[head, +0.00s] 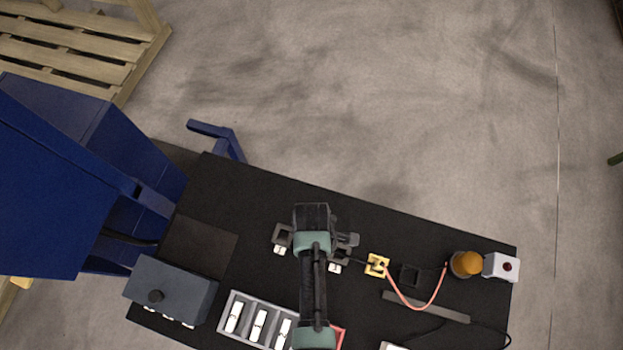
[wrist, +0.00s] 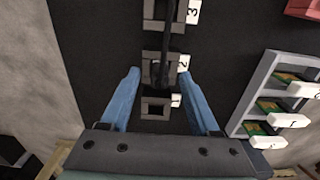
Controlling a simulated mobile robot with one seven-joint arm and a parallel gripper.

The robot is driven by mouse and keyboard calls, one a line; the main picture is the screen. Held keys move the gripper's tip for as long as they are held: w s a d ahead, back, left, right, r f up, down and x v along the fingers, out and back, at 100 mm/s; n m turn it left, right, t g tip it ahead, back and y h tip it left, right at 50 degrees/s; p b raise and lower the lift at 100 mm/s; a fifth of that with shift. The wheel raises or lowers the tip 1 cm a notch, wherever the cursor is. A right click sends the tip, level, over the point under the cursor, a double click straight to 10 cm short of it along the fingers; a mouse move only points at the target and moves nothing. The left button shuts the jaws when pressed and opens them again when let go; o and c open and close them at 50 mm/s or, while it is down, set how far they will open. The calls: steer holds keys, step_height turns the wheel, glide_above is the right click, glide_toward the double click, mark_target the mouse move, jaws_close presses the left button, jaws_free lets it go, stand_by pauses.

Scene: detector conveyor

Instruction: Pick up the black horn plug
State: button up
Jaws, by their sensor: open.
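My gripper (wrist: 158,75) is open, its two blue fingers pointing down over a row of grey square sockets. A dark, slim piece (wrist: 163,72), which looks like the black horn plug with its cable, lies over the middle socket (wrist: 148,64), labelled 2. It is between the fingertips, with a gap on each side; I cannot tell if it is seated in the socket. The socket labelled 1 (wrist: 155,113) is nearer the palm and the one labelled 3 (wrist: 152,10) is farther off. In the head view my arm hides the fingers and the plug.
A grey rack (head: 238,301) with white numbered pieces stands at the front. A grey box (head: 172,294) is at left. The back of the black table is clear.

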steer(key=shift+f, duration=0.5)
jaws_close()
